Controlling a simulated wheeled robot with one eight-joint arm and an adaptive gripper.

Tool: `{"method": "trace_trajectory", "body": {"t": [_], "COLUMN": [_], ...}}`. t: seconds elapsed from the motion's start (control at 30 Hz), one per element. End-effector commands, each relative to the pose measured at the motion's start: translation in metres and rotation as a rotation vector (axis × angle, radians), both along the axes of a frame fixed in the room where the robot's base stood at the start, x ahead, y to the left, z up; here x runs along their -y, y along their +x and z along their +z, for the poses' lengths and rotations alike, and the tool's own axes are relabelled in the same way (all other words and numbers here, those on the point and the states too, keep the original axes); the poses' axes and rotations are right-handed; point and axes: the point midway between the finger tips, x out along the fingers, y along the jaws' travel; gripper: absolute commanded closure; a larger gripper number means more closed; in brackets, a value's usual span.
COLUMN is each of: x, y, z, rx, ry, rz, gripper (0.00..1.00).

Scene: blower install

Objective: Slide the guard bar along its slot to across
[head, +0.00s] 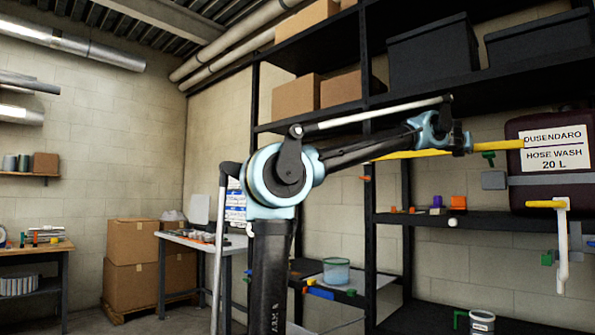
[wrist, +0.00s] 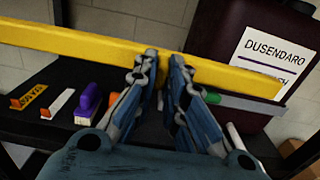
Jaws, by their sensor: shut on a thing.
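The guard bar (head: 495,146) is a long yellow bar, running nearly level in front of the upper shelf opening. In the wrist view the bar (wrist: 80,45) crosses from the left edge to in front of the jug (wrist: 225,40). My gripper (head: 463,143) is at the bar, right of its middle in the head view. In the wrist view my gripper (wrist: 164,62) has its two fingers close together on the bar. The fingers hide the exact contact, and I cannot make out the slot.
Small coloured items, including a purple one (wrist: 88,100), sit on the shelf (head: 480,221) below the bar. A green piece (head: 488,155) is just right of my gripper. A white pipe with a yellow handle (head: 545,204) hangs before the jug. Black boxes (head: 430,55) stand above.

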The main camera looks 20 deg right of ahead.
Motion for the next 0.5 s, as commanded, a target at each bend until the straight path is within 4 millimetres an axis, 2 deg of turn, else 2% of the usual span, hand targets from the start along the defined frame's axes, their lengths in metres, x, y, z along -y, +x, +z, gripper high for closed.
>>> {"method": "trace_trajectory", "body": {"t": [0.5], "x": [0.0032], "y": [-0.0077], "z": [0.0007], "rx": [0.001], "ry": [0.000], "rz": [-0.003], "gripper": [1.00]}}
